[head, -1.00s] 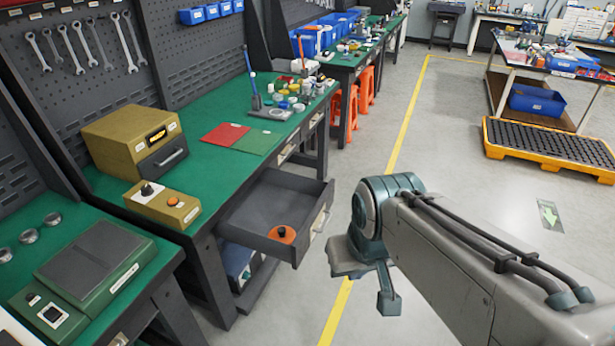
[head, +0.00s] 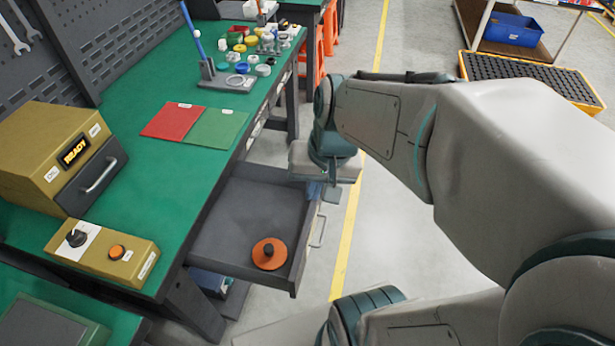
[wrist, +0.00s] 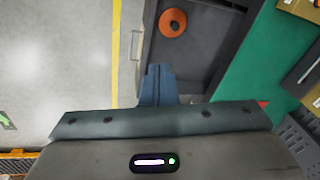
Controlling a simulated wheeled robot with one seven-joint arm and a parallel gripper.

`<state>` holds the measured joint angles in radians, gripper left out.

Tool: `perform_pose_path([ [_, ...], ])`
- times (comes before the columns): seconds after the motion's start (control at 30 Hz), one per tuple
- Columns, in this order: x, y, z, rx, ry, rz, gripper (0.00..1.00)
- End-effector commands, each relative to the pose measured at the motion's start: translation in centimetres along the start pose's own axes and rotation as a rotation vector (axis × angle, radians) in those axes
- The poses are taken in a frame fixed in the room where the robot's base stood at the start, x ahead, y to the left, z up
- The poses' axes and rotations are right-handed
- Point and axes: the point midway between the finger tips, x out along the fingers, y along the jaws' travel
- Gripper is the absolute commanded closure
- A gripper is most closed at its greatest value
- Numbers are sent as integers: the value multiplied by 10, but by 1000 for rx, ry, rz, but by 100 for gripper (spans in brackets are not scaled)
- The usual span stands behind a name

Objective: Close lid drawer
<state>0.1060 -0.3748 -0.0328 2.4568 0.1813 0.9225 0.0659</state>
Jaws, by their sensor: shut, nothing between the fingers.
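The dark grey drawer (head: 225,230) is pulled out from under the green workbench in the head view. An orange disc with a black knob (head: 268,253) lies inside it, near the front. The drawer's handle (head: 318,230) is on its outer front face. My gripper is beside the drawer's far front corner in the head view, its fingers mostly hidden by the wrist. In the wrist view my gripper (wrist: 158,72) is shut and empty, with its fingertips over or close to the drawer's front edge. The drawer (wrist: 195,45) also shows there; contact cannot be told.
On the green bench (head: 170,185) stand a yellow-brown box reading READY (head: 45,150) and a control box with knobs (head: 100,250). Red and green mats (head: 215,128) and several small caps lie further back. The floor right of the drawer is clear.

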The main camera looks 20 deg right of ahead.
Motion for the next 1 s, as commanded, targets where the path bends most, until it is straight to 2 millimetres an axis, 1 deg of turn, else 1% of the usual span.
perform_pose_path([
  [0.03, 26, 7, -7, 116, -48, -30, 100],
  [0.17, 66, 20, -28, 420, -145, -118, 100],
  [0.27, 98, 33, -46, 656, -213, -184, 100],
  [0.3, 110, 40, -53, 751, -238, -209, 100],
  [0.37, 130, 51, -64, 893, -274, -247, 100],
  [0.4, 144, 60, -72, 989, -297, -273, 100],
  [0.47, 165, 74, -82, 1132, -330, -310, 100],
  [0.5, 178, 84, -89, 1224, -350, -336, 100],
  [0.6, 210, 110, -103, 1437, -393, -392, 100],
  [0.7, 235, 135, -113, 1609, -422, -440, 100],
  [0.8, 253, 152, -119, 1729, -442, -474, 100],
  [0.9, 263, 163, -123, 1799, -453, -494, 100],
  [1.0, 269, 164, -124, 1826, -457, -503, 100],
])
